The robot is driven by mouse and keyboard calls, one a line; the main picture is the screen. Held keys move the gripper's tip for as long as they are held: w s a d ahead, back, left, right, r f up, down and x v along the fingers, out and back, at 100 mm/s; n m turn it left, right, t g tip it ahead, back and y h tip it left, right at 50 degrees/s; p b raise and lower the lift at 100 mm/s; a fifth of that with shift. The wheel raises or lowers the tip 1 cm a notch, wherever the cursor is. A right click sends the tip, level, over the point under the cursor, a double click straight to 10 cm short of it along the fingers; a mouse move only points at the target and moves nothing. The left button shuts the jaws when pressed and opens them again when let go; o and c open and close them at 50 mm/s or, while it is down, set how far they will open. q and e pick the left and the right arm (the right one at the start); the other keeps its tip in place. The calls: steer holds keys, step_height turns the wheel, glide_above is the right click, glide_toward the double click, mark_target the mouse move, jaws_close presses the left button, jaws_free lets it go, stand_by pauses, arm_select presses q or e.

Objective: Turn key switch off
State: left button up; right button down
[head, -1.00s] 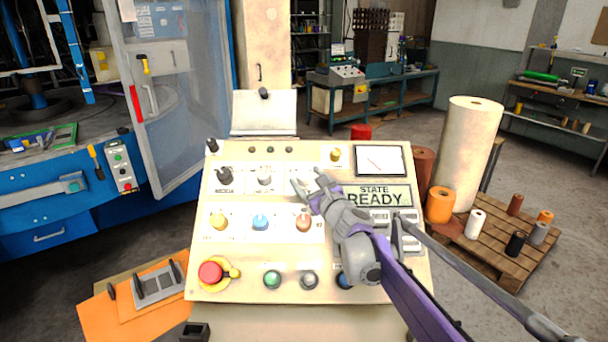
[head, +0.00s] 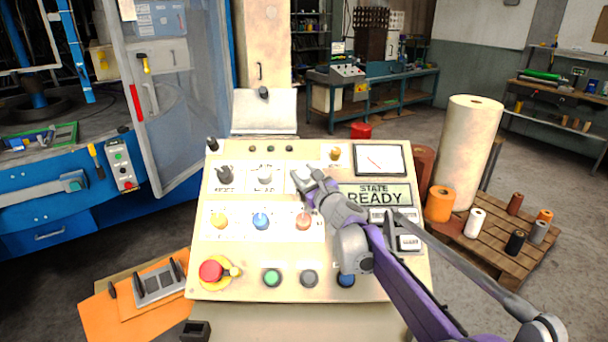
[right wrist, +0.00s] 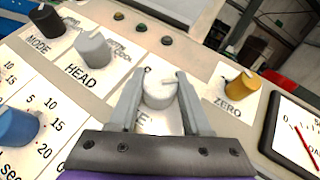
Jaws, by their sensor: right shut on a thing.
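The sloped control panel (head: 310,262) fills the middle of the head view. My right gripper (head: 305,177) is at the third position of its upper row and is shut on a pale grey knob. In the right wrist view the knob (right wrist: 160,95) sits between the two fingers (right wrist: 160,76), with its label mostly hidden. The grey HEAD knob (right wrist: 93,52) and black MODE knob (right wrist: 47,20) are to its left. A brass ZERO knob (right wrist: 241,86) is to its right. I cannot tell for sure which control is the key switch. My left gripper is not in view.
A red mushroom button (head: 210,271) with a yellow surround is at the panel's lower left. The display (head: 375,196) reads STATE READY. A blue machine stands at the left, and a tall pale roll (head: 470,150) stands behind the panel's right side.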

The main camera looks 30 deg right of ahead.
steer(key=shift+n+y, duration=0.3)
steer(key=shift+n, duration=0.1)
steer(key=shift+d+n+g+y, duration=0.1)
steer(key=shift+n+g+y, duration=0.3)
steer(key=shift+n+y, duration=0.75)
steer(key=n+g+y+p, duration=0.1)
steer(key=n+y, duration=0.2)
steer(key=shift+r, duration=0.15)
steer(key=n+g+y+p, duration=0.2)
steer(key=n+g+p, duration=0.1)
steer(key=n, duration=0.1)
steer(key=n+g+y+p, duration=0.2)
steer(key=n+g, duration=0.2)
steer(key=shift+w+r+n+y+p, duration=0.15)
steer(key=shift+n+y+p, duration=0.1)
steer(key=shift+n+p, duration=0.15)
steer(key=n+g, duration=0.2)
steer(key=shift+g+p, duration=0.35)
steer(key=shift+g, duration=0.05)
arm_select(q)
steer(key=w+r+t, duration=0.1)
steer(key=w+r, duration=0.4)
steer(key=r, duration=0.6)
arm_select(e)
steer(key=shift+f+n+g, duration=0.25)
steer(key=shift+n+g, duration=0.7)
steer(key=shift+g, duration=0.05)
steer(key=shift+c, duration=1.8)
jaws_free()
